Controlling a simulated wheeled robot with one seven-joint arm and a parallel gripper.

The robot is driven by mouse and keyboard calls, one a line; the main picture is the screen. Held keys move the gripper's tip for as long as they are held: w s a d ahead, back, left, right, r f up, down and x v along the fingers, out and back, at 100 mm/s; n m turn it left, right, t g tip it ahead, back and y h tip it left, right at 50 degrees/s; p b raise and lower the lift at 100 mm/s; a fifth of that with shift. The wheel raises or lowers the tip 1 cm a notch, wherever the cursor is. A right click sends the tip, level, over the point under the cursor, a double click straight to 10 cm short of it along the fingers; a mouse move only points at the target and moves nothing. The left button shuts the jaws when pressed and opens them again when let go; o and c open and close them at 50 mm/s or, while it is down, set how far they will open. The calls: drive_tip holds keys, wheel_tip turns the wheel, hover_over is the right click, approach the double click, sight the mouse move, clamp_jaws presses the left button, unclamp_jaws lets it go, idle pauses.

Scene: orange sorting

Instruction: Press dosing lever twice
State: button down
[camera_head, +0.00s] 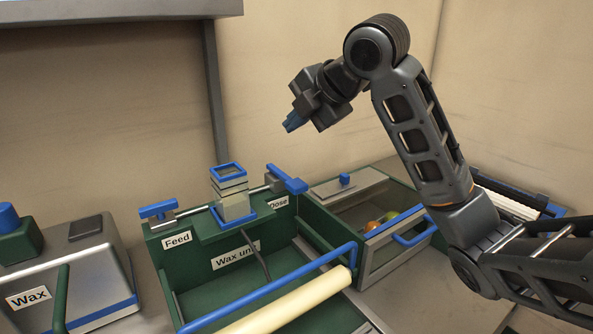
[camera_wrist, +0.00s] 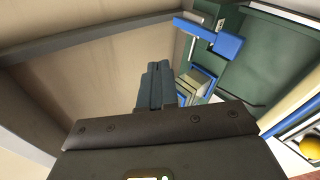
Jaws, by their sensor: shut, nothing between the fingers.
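The dosing lever (camera_head: 286,180) is a blue bar on a metal rod beside the "Dose" label, on the right of the green wax unit (camera_head: 190,240). A similar blue lever (camera_head: 158,210) sits by the "Feed" label on the left. My gripper (camera_head: 292,122) is shut and empty, in the air above the dosing lever and clear of it. In the wrist view my gripper's fingers (camera_wrist: 154,80) are together. A blue lever (camera_wrist: 210,36) shows there at the upper right; I cannot tell which one.
A silver column with a blue rim (camera_head: 231,188) stands between the levers. A cream roller (camera_head: 285,305) and blue rail (camera_head: 270,288) lie in front. A glass-fronted bin (camera_head: 382,250) holding fruit is at right. A wax machine (camera_head: 75,270) is at left.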

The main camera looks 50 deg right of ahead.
sight(300, 184)
drive_tip(key=shift+s+d+f+n+g+p, duration=0.1)
drive_tip(key=shift+s+n+g+p, duration=0.15)
drive_tip(key=shift+n+p, duration=1.05)
drive_tip(key=shift+s+n+g+p, duration=0.2)
drive_tip(key=shift+n+p, duration=0.25)
drive_tip(key=shift+n, duration=1.65)
drive_tip(key=shift+f, duration=0.1)
wheel_tip(300, 184, down, 9)
drive_tip(key=b, duration=0.7)
drive_tip(key=shift+r, duration=0.2)
drive_tip(key=shift+f, duration=0.15)
drive_tip(key=shift+f+b, duration=0.25)
drive_tip(key=shift+b, duration=0.2)
